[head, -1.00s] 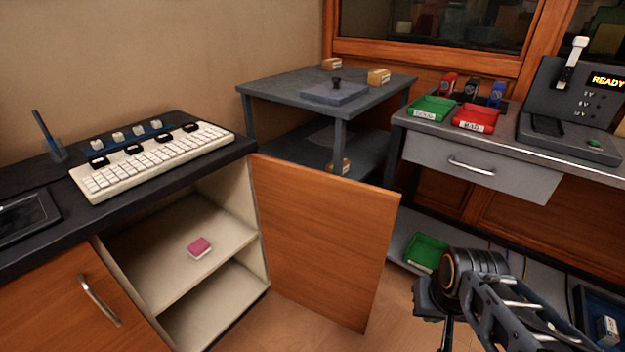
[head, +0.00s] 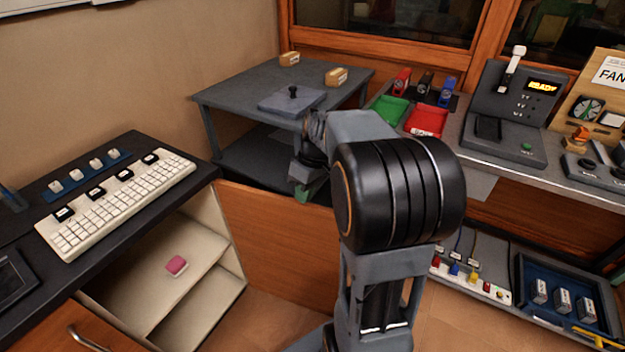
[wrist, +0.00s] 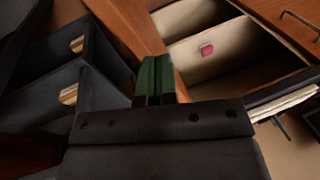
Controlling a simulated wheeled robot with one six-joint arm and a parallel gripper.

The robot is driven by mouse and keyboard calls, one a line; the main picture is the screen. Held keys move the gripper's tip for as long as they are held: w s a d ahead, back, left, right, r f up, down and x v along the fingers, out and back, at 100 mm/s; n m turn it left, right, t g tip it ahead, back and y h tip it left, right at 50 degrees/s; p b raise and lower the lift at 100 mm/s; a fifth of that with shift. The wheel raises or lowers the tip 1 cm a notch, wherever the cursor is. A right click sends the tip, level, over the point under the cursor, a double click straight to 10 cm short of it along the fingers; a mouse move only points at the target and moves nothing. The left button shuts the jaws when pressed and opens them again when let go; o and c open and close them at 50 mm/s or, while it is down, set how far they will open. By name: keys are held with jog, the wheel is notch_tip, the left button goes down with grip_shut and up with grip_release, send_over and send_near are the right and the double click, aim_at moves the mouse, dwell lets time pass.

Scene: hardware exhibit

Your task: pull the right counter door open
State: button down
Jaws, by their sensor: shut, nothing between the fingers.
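The right counter door (head: 270,240) is a wooden panel standing wide open, swung out from the right side of the counter (head: 110,235). The open compartment behind it (head: 205,235) shows two pale shelves. My gripper (head: 307,191) is near the door's top edge towards its free end, partly hidden behind my arm. In the wrist view my green fingers (wrist: 155,78) are together with nothing between them, close to the brown door (wrist: 130,28). I cannot tell whether they touch it. The door's free edge and handle are hidden in the head view.
A pink block (head: 176,266) lies on the upper shelf. A keyboard (head: 115,205) sits on the counter. A grey two-tier table (head: 235,93) stands behind the door. At right is a bench with a green tray (head: 390,110) and a red tray (head: 427,120). Floor shows before the door.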

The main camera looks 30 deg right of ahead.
aim_at(314, 206)
jog(key=w+d+n+y+p, duration=0.2)
jog(key=w+d+n+y, duration=0.2)
jog(key=d, duration=0.8)
jog(key=shift+n, duration=0.3)
jog(key=shift+s+a+r+b+x, duration=0.15)
jog(key=shift+s+a+b+x, duration=0.2)
jog(key=shift+x, duration=1.6)
jog(key=shift+s+r+b+x, duration=0.2)
jog(key=shift+s+x, duration=0.2)
jog(key=shift+x, duration=1.5)
jog(key=shift+s+a+r+b+x, duration=0.1)
jog(key=shift+s+a+b+x, duration=0.25)
jog(key=shift+x, duration=1.6)
jog(key=shift+d, duration=0.15)
